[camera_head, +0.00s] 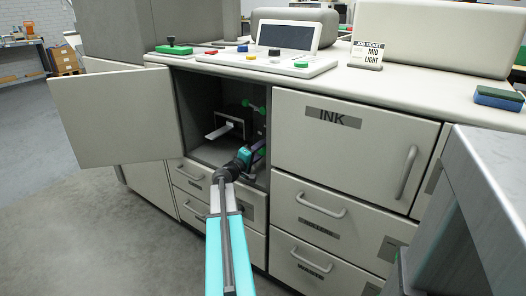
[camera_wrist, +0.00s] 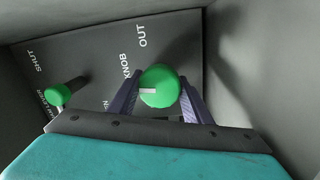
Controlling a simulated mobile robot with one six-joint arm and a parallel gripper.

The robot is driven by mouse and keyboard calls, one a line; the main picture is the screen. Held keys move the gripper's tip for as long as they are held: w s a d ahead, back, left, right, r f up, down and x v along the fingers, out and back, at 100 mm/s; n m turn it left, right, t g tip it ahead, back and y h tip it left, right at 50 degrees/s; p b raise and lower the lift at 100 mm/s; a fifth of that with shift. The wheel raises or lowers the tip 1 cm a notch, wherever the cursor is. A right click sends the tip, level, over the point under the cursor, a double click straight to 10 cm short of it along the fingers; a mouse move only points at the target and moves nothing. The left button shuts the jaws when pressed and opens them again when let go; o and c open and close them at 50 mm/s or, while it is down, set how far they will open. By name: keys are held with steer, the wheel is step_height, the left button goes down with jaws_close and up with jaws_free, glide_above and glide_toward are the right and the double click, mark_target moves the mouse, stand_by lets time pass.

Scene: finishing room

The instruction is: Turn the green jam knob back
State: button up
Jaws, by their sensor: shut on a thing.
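The green jam knob (camera_wrist: 162,88) is a round knob with a short white mark. It sits on a dark panel (camera_wrist: 88,62) inside the open compartment (camera_head: 199,95). In the wrist view the white mark points to the left. The words OUT and KNOB are printed on the panel near it. My gripper (camera_wrist: 160,92) has one finger on each side of the knob and is shut on it. In the head view my gripper (camera_head: 258,151) reaches into the compartment, and the knob is hard to make out there.
A green lever (camera_wrist: 66,94) stands on the same panel, left of the knob, near the word SHUT. The compartment's wall (camera_wrist: 262,65) is close on the right. The cabinet door (camera_head: 112,115) is swung open to the left. The INK door (camera_head: 345,155) is shut.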

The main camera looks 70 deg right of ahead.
steer(key=n+t, duration=0.1)
steer(key=n, duration=0.6)
steer(key=shift+p, duration=0.4)
steer(key=n+p, duration=0.1)
steer(key=n, duration=0.3)
steer(key=shift+p, duration=0.3)
steer(key=shift+f+n+t+h+p, duration=0.1)
steer(key=shift+n+t+h+p, duration=0.2)
steer(key=shift+n+p, duration=0.95)
steer(key=shift+n+b, duration=0.45)
steer(key=shift+n, duration=0.2)
steer(key=o, duration=1.1)
steer(key=shift+c, duration=0.2)
steer(key=shift+a, duration=0.1)
